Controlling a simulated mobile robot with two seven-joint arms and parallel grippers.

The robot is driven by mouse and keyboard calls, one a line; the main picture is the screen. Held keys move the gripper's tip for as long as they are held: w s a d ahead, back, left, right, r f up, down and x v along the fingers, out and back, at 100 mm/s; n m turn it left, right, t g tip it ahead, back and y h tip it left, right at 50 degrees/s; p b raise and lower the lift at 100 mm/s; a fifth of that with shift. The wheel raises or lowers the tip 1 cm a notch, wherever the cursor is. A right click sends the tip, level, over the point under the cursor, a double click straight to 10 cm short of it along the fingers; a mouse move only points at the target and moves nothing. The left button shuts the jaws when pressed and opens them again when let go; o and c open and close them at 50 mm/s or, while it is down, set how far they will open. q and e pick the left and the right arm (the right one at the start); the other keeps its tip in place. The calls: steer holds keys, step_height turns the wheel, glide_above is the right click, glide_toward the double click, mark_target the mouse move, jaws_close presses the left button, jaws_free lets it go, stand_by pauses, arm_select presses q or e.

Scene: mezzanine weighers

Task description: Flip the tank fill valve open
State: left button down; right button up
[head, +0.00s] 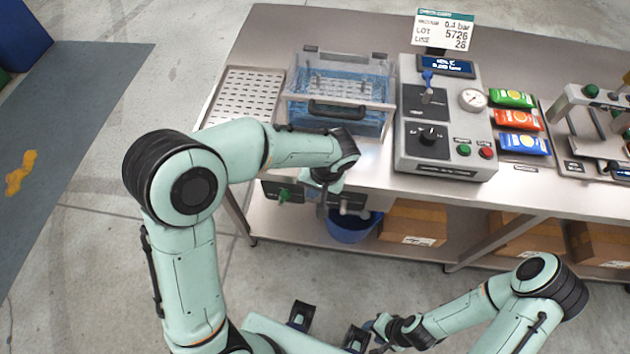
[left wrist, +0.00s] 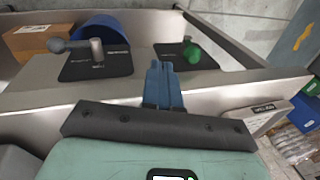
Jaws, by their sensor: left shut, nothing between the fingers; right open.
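Two valves sit on black plates on the front of the bench, below the water tank (head: 340,88). One has a green handle (head: 284,196), which also shows in the left wrist view (left wrist: 191,52). The other has a grey lever (head: 352,209) pointing sideways, also in the left wrist view (left wrist: 72,46). Their labels are too small to read, so I cannot tell which is the fill valve. My left gripper (head: 321,208) is shut and empty, between the two valves in the picture; its fingers (left wrist: 163,82) touch neither visibly. My right gripper (head: 376,338) is open, low near my base.
A grey control panel (head: 445,160) with a blue toggle, dial and gauge stands right of the tank. Coloured packets (head: 515,120) lie beside it. A blue bucket (head: 350,231) and cardboard boxes (head: 412,224) fill the lower shelf.

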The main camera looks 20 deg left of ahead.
mark_target(284, 194)
arm_select(q)
steer(key=a+f, duration=0.5)
steer(key=shift+f, duration=0.15)
steer(key=a, duration=0.2)
steer(key=h+b, duration=0.1)
steer(key=shift+s+a+r, duration=0.35)
steer(key=shift+a, duration=0.05)
steer(key=shift+s+a+r, duration=0.1)
steer(key=shift+a, duration=0.05)
